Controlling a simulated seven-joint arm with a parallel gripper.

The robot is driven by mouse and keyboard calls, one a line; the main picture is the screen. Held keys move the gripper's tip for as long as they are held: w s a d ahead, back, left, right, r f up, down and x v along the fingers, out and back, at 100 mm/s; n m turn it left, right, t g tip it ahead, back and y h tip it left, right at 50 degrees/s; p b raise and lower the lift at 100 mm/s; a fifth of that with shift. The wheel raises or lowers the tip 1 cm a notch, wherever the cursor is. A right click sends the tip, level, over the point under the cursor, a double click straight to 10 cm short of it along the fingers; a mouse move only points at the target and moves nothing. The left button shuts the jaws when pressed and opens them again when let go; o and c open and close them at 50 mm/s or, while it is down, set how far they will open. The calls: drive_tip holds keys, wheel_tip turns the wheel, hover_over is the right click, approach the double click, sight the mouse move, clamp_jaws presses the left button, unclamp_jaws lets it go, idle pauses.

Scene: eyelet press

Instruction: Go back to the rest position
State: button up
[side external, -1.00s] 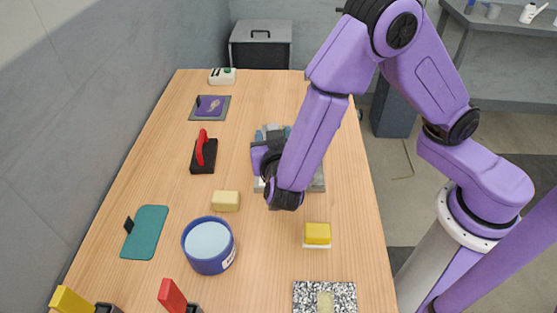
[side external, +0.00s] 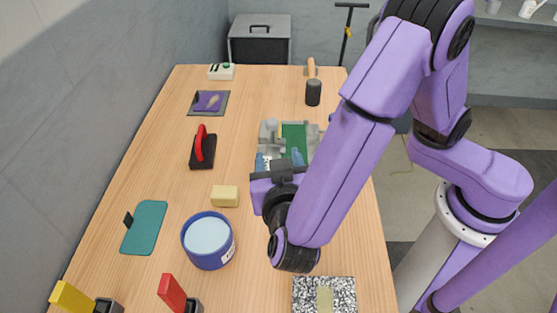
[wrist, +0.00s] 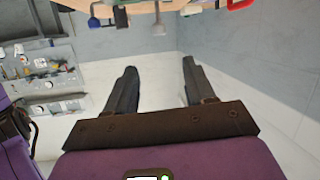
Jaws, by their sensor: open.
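My gripper (wrist: 158,68) is open and empty; in the wrist view its two dark fingers stand apart with only floor and wall between them. In the side view my gripper (side external: 285,168) shows just in front of the grey fixture, partly covered by my forearm. The grey fixture (side external: 270,134) holds a green panel (side external: 295,140) and some blue parts; its near right part is hidden behind my arm.
A blue tub (side external: 208,257), a tan block (side external: 225,196) and a teal pad (side external: 146,227) are left of my gripper. A red-handled black tool (side external: 203,158) lies farther back. A speckled slab (side external: 342,290) is at the near edge. A mallet (side external: 313,92) stands at the back.

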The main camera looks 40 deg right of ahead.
drive_tip(key=s+d+n+g+y, duration=0.25)
drive_tip(key=d+n+g, duration=0.5)
drive_tip(key=d, duration=0.45)
drive_tip(key=s+d+r+n+g+y, duration=0.2)
drive_tip(key=s+d+n+g+y, duration=0.2)
drive_tip(key=s+d+n+y, duration=0.3)
drive_tip(key=s+n, duration=0.3)
drive_tip(key=n, duration=0.1)
drive_tip(key=shift+s+d+n, duration=0.35)
